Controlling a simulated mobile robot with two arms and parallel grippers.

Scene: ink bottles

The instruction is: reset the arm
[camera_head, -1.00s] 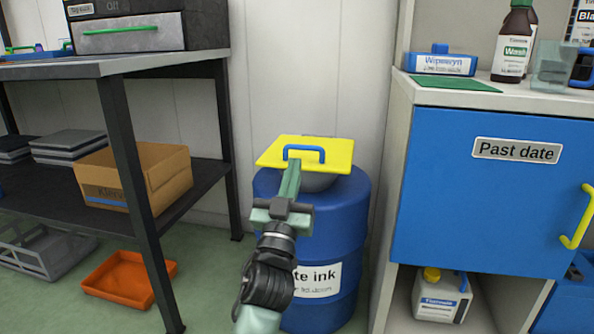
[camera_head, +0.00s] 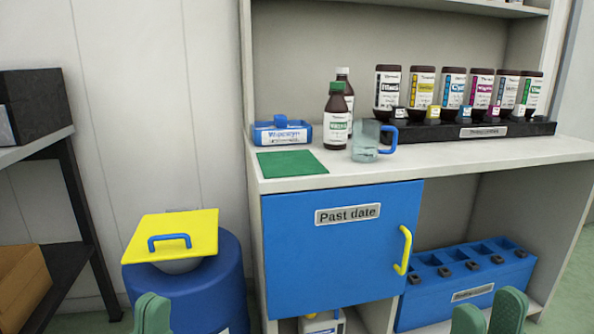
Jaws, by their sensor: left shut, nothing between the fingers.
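My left gripper (camera_head: 152,313) shows only its green fingertips at the bottom edge, left of centre. They are together with nothing between them, in front of the blue waste drum (camera_head: 235,285). My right gripper (camera_head: 488,314) shows two green fingertips at the bottom right edge, apart and empty, in front of the cabinet's lower shelf. The yellow lid (camera_head: 190,230) with its blue handle (camera_head: 169,242) lies over a grey rounded piece on top of the drum. Neither gripper touches the lid. The rest of both arms is out of view.
The blue "Past date" door (camera_head: 335,255) is shut. On the counter stand a wipes box (camera_head: 282,132), brown bottles (camera_head: 336,120), a clear jug (camera_head: 366,143) and a black rack (camera_head: 500,132) of ink bottles. A dark shelf (camera_head: 85,220) stands at left.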

